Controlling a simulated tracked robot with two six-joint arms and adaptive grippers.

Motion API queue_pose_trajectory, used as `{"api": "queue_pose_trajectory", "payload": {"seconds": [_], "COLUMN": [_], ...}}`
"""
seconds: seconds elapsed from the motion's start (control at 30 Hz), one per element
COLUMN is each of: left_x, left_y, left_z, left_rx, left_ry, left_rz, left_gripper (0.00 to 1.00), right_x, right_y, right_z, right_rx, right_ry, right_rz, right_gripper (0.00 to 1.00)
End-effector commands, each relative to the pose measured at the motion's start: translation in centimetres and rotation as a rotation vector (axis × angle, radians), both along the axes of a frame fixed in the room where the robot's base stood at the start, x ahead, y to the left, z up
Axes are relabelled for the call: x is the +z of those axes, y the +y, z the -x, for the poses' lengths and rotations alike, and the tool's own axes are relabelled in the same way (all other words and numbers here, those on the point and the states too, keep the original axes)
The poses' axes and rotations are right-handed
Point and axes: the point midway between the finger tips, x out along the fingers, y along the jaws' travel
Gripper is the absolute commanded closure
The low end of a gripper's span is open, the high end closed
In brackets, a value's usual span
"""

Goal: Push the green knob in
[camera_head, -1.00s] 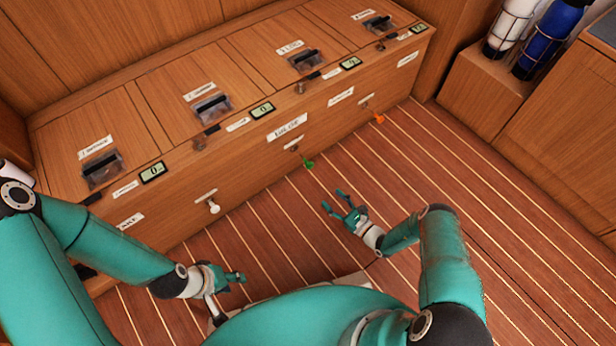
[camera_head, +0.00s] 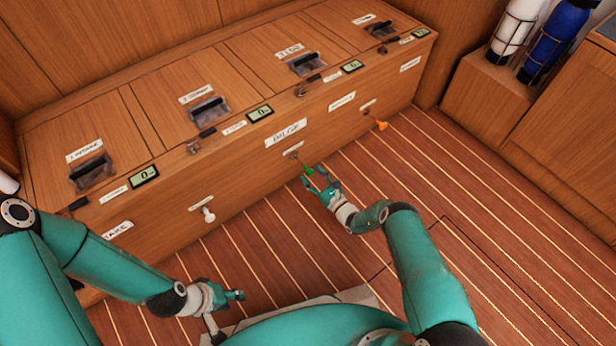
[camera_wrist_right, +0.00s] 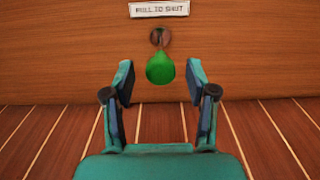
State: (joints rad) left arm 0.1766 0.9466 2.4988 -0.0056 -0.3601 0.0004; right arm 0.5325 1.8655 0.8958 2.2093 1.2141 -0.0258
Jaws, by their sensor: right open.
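The green knob (camera_head: 308,171) sticks out from the front of the wooden bench, below the BILGE label. In the right wrist view the green knob (camera_wrist_right: 160,69) hangs on a short stem under a label reading PULL TO SHUT. My right gripper (camera_head: 317,178) is open at the knob. In the right wrist view its two fingers (camera_wrist_right: 160,88) stand apart on either side of the knob, with gaps on both sides. My left gripper (camera_head: 238,296) is low at the left, away from the bench; whether its fingers are apart is too small to tell.
A white knob (camera_head: 208,215) lies to the left on the same bench front (camera_head: 250,180), and an orange knob (camera_head: 382,126) to the right. Dark-handled latches and small displays line the bench top. The striped floor (camera_head: 480,220) in front is clear. Caged bottles (camera_head: 545,40) stand at the back right.

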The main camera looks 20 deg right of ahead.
Motion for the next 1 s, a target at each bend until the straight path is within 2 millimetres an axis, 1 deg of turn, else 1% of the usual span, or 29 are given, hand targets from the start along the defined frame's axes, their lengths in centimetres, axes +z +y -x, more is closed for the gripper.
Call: {"api": "queue_pose_trajectory", "payload": {"seconds": [0.03, 0.2, 0.5, 0.57, 0.6, 0.83, 0.87, 1.0], "left_x": [-0.6, -0.9, -0.9, -0.9, -0.9, -0.9, -0.9, -0.9], "left_y": [0.0, 0.0, 0.0, 0.0, 0.0, 0.0, 0.0, 0.0], "left_z": [0.0, 0.0, 0.0, 0.0, 0.0, 0.0, 0.0, 0.0], "left_rx": [0.0, 0.0, 0.0, 0.0, 0.0, 0.0, 0.0, 0.0], "left_ry": [0.0, 0.0, 0.0, 0.0, 0.0, 0.0, 0.0, 0.0], "left_rz": [0.0, 0.0, 0.0, 0.0, 0.0, 0.0, 0.0, 0.0], "left_gripper": [0.6, 0.6, 0.6, 0.6, 0.6, 0.6, 0.6, 0.6], "right_x": [-0.2, 0.0, 0.1, 0.1, 0.1, 0.0, 0.0, 0.0], "right_y": [0.2, 0.6, 0.7, 0.7, 0.7, 0.7, 0.7, 0.8], "right_z": [-0.6, -1.6, -1.7, -1.7, -1.7, -1.7, -1.7, -1.7], "right_rx": [0.001, 0.001, 0.001, 0.001, 0.001, 0.002, 0.002, 0.002], "right_ry": [-0.004, -0.001, -0.001, -0.001, -0.001, 0.0, 0.0, 0.0], "right_rz": [0.001, 0.001, 0.0, 0.0, 0.0, 0.0, 0.0, 0.0], "right_gripper": [0.43, 0.43, 0.43, 0.53, 0.6, 0.98, 1.0, 1.0]}}
